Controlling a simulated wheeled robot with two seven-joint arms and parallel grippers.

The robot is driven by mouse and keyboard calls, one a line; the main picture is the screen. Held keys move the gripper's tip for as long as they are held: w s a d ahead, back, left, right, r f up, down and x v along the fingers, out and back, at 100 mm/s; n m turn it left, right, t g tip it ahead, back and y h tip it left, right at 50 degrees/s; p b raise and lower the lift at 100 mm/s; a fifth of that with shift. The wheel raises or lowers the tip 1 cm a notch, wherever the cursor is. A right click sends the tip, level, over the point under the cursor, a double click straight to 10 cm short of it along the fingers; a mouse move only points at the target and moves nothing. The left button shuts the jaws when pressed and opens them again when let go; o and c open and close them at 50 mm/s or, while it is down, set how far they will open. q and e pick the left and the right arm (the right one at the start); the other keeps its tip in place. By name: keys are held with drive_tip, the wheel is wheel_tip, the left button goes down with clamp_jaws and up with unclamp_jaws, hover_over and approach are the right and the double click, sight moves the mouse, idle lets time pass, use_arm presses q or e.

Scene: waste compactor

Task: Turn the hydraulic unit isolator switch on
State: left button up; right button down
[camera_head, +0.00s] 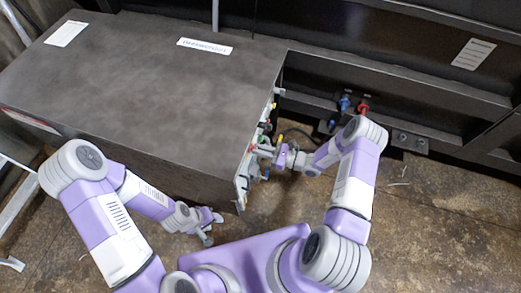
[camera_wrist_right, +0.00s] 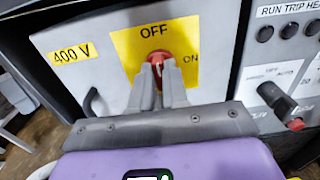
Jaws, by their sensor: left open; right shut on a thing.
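The isolator switch (camera_wrist_right: 159,60) is a red rotary knob on a yellow plate (camera_wrist_right: 185,32) marked OFF at the top and ON at the right. In the right wrist view my right gripper (camera_wrist_right: 160,72) is shut on the knob, with a finger on each side. The knob's handle looks roughly upright, toward OFF, though the fingers hide much of it. In the head view my right gripper (camera_head: 262,150) is at the panel side of the hydraulic unit (camera_head: 150,75). My left gripper (camera_head: 208,232) is open and empty, low in front of the unit.
A 400 V label (camera_wrist_right: 72,51) is left of the switch. A black selector (camera_wrist_right: 272,94), a red button (camera_wrist_right: 295,125) and run/trip lamps (camera_wrist_right: 290,30) are to its right. Blue and red fittings (camera_head: 363,104) sit by the back wall. The floor at right is mostly clear.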

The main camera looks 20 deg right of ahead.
drive_tip(key=shift+m, duration=0.3)
drive_tip(key=m+b, duration=0.1)
drive_tip(key=m, duration=0.7)
drive_tip(key=m+b, duration=0.1)
drive_tip(key=m, duration=0.8)
drive_tip(key=shift+w+d+f, duration=0.1)
drive_tip(key=shift+w+f, duration=0.05)
drive_tip(key=shift+f, duration=0.05)
drive_tip(key=shift+m, duration=0.3)
drive_tip(key=c, duration=1.1)
unclamp_jaws()
drive_tip(key=shift+c, duration=0.2)
drive_tip(key=v, duration=0.7)
drive_tip(key=shift+s+d, duration=0.2)
drive_tip(key=shift+d, duration=0.05)
